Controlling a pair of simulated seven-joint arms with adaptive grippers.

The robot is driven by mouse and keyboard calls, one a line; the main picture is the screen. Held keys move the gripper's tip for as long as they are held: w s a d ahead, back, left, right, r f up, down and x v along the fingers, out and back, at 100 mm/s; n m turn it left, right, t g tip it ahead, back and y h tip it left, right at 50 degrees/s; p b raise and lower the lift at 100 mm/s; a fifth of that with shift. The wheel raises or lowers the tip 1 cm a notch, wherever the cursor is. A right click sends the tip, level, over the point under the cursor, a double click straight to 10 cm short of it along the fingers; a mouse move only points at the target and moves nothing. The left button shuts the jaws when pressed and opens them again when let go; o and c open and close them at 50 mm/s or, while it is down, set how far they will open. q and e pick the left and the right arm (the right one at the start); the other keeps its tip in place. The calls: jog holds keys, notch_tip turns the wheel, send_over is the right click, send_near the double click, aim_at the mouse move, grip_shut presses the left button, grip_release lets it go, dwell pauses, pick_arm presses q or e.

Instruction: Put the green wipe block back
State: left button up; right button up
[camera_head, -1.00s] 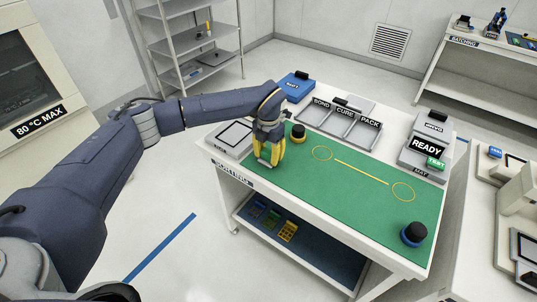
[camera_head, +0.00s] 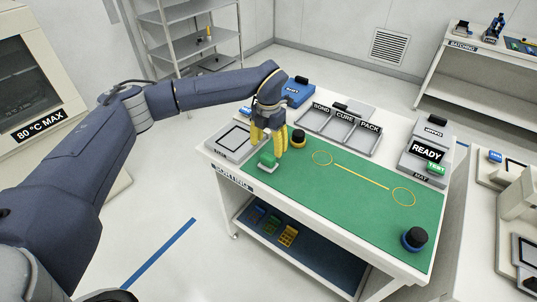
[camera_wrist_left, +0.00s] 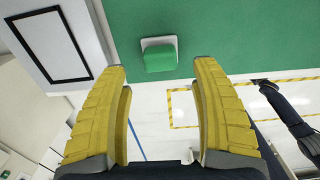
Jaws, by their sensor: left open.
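The green wipe block (camera_head: 267,159), with a pale base, lies on the green mat (camera_head: 300,190) near its front left corner. It also shows in the left wrist view (camera_wrist_left: 160,58), close to the mat's edge. My left gripper (camera_head: 268,148) has yellow fingers and is open and empty, just above the block. In the left wrist view the block lies ahead of the gap between the fingertips (camera_wrist_left: 160,68), apart from both.
A grey pad with a black outlined square (camera_head: 235,137) sits left of the block. A three-part tray (camera_head: 340,127) is behind. The mat's middle is clear; a blue-based knob (camera_head: 414,238) stands at its far right.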

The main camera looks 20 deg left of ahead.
aim_at(268, 156)
pick_arm(q)
jog(key=shift+r, duration=2.55)
